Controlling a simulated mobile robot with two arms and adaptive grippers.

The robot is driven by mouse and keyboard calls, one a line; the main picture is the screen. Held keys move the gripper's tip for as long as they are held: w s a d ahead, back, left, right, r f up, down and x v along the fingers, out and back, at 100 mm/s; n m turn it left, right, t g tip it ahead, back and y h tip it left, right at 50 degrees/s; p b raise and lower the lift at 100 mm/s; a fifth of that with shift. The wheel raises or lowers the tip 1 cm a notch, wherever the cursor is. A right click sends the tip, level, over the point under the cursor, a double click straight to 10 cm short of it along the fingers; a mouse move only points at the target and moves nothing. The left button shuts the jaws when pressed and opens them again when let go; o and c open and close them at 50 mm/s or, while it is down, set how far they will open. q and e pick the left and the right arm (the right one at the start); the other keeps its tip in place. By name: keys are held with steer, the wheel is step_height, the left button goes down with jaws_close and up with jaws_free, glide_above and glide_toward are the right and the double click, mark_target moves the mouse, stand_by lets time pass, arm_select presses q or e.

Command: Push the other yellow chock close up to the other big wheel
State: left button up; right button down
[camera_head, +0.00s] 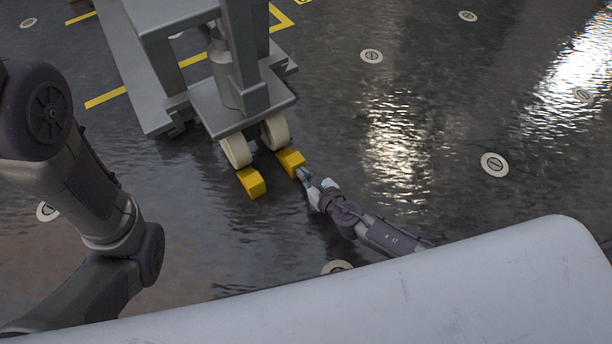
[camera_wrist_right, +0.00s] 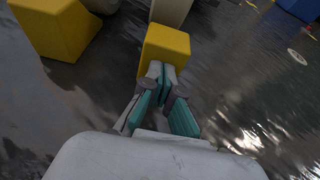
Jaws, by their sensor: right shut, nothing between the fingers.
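Two cream wheels stand side by side under the grey stand: the left wheel (camera_head: 236,150) and the right wheel (camera_head: 276,131). A yellow chock (camera_head: 251,182) lies in front of the left wheel; it is at the upper left in the right wrist view (camera_wrist_right: 58,28). The other yellow chock (camera_head: 290,161) lies in front of the right wheel; whether they touch is unclear. My right gripper (camera_head: 303,174) is shut and empty. In the right wrist view its fingertips (camera_wrist_right: 160,72) are at this chock's near face (camera_wrist_right: 165,42), seemingly touching it. My left gripper is out of view.
The grey stand (camera_head: 165,20) rises behind the chocks, with yellow floor lines (camera_head: 106,97) beside it. The dark, shiny floor to the right is clear, with flat round discs (camera_head: 494,164) set in it.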

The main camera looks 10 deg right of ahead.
steer(key=shift+w, duration=0.15)
steer(key=shift+s+d+r+p, duration=0.2)
steer(key=shift+s+r+p, duration=0.35)
steer(key=shift+s, duration=0.15)
steer(key=shift+r+p+v, duration=0.15)
steer(key=shift+p+v, duration=0.3)
steer(key=shift+v, duration=0.55)
steer(key=shift+r+p+v, duration=0.15)
steer(key=shift+p+v, duration=0.3)
steer(key=shift+v, duration=0.5)
